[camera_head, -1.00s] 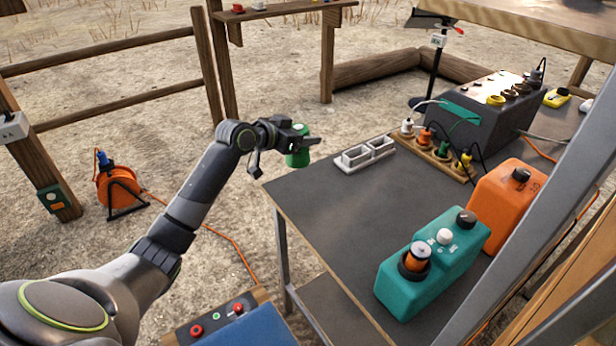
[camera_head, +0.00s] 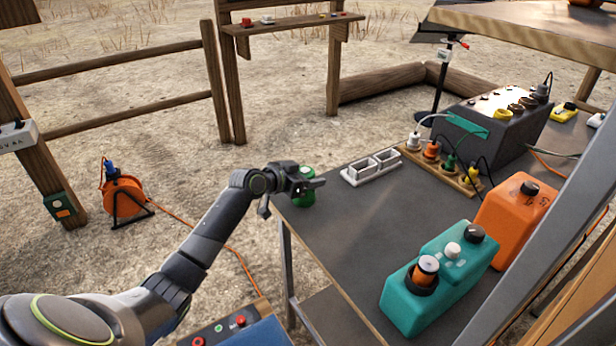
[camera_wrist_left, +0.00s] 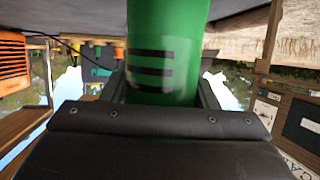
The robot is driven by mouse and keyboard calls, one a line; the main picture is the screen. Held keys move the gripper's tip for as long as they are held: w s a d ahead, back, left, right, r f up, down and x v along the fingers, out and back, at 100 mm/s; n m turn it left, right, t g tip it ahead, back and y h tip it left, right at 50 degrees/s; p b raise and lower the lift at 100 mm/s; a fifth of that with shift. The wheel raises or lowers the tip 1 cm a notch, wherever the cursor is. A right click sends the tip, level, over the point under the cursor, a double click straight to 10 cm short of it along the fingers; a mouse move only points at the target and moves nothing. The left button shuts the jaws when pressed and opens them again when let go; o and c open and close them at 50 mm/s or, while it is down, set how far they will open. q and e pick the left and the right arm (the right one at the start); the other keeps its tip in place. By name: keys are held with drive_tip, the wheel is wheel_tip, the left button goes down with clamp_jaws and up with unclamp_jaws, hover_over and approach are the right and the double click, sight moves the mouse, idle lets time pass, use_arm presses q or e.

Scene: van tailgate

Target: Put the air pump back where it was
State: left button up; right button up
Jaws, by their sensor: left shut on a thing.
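The air pump seems to be the green cylinder (camera_head: 304,200) with dark bands that my left gripper (camera_head: 311,187) is shut on. In the head view it is upright at the far left corner of the dark table (camera_head: 345,225). I cannot tell if its base touches the tabletop. The left wrist view, upside down, shows the green body (camera_wrist_left: 168,40) filling the middle between the fingers. My right gripper is not in view.
A grey two-bay holder (camera_head: 371,167) stands just right of the pump. A teal container (camera_head: 440,275) and an orange container (camera_head: 515,215) stand on the right. The table's middle is clear.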

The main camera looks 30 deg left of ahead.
use_arm(q)
drive_tip(key=o, duration=1.3)
drive_tip(key=shift+f, duration=0.1)
drive_tip(key=shift+c, duration=0.2)
drive_tip(key=shift+r, duration=0.25)
drive_tip(key=shift+s+a, duration=0.2)
drive_tip(key=shift+s, duration=0.1)
drive_tip(key=p+v, duration=0.1)
drive_tip(key=v, duration=1)
drive_tip(key=shift+s, duration=0.2)
